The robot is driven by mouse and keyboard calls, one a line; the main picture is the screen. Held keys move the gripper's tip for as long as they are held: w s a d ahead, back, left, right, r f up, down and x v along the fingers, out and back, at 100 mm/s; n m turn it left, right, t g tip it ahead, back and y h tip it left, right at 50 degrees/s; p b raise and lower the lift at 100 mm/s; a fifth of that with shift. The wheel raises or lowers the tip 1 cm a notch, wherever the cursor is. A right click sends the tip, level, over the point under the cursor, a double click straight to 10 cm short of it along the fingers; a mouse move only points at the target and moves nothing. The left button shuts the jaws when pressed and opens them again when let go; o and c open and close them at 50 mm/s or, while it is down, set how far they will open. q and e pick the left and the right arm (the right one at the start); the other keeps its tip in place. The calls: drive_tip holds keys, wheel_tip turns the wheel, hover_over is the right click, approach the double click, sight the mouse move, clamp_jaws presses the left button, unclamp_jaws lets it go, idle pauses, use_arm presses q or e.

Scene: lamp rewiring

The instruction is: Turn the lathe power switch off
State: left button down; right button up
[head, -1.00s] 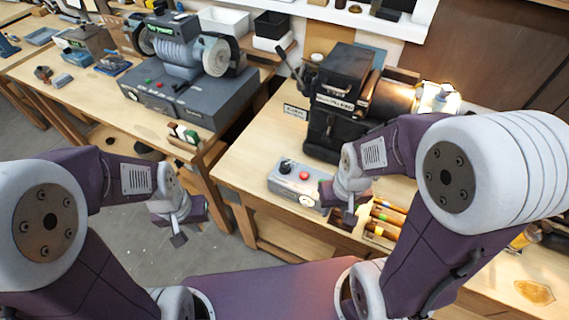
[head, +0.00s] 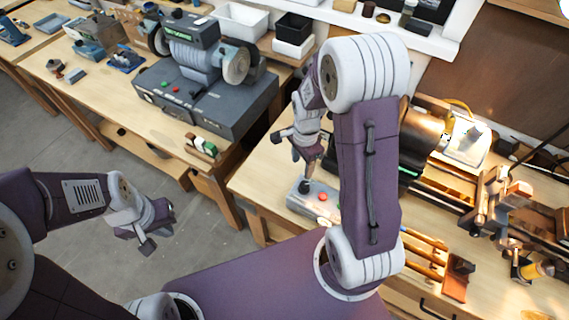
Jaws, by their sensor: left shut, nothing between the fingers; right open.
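The grey control box (head: 296,205) sits at the front left of the right workbench, with a red button (head: 323,196) on top. Its black knob (head: 304,187) is at the left end, partly covered by my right gripper. My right gripper (head: 305,174) points down at the knob, open; whether its fingers touch the knob or straddle it I cannot tell. The lathe (head: 425,132) stands behind, its headstock mostly hidden by my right arm. My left gripper (head: 146,245) is shut and empty, over the floor at the left, away from the benches.
Wooden-handled tools (head: 425,245) lie right of the control box, near the bench edge. A grey bench grinder (head: 205,80) stands on the left bench. A gap with floor separates the two benches. The bench top left of the control box is clear.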

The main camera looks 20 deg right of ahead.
sight(305, 184)
drive_tip(key=s, duration=0.1)
drive_tip(key=s+d, duration=0.1)
drive_tip(key=s, duration=0.1)
drive_tip(key=shift+s+f, duration=0.1)
drive_tip(key=shift+s, duration=0.15)
drive_tip(key=f, duration=0.2)
drive_tip(key=w+f, duration=0.1)
drive_tip(key=f, duration=0.2)
drive_tip(key=f+p, duration=0.1)
drive_tip(key=f, duration=0.1)
drive_tip(key=shift+w+a+f, duration=0.1)
drive_tip(key=shift+w+f, duration=0.3)
drive_tip(key=shift+s+f, duration=0.2)
drive_tip(key=shift+s, duration=0.2)
drive_tip(key=shift+w, duration=0.1)
drive_tip(key=shift+c, duration=0.3)
drive_tip(key=shift+w, duration=0.1)
drive_tip(key=c, duration=0.5)
clamp_jaws()
use_arm(q)
drive_tip(key=shift+s+d+r, duration=0.15)
drive_tip(key=shift+s+r, duration=0.35)
drive_tip(key=shift+r, duration=0.05)
drive_tip(key=shift+s+d+r, duration=0.15)
drive_tip(key=shift+s+r, duration=0.3)
drive_tip(key=shift+r, duration=0.05)
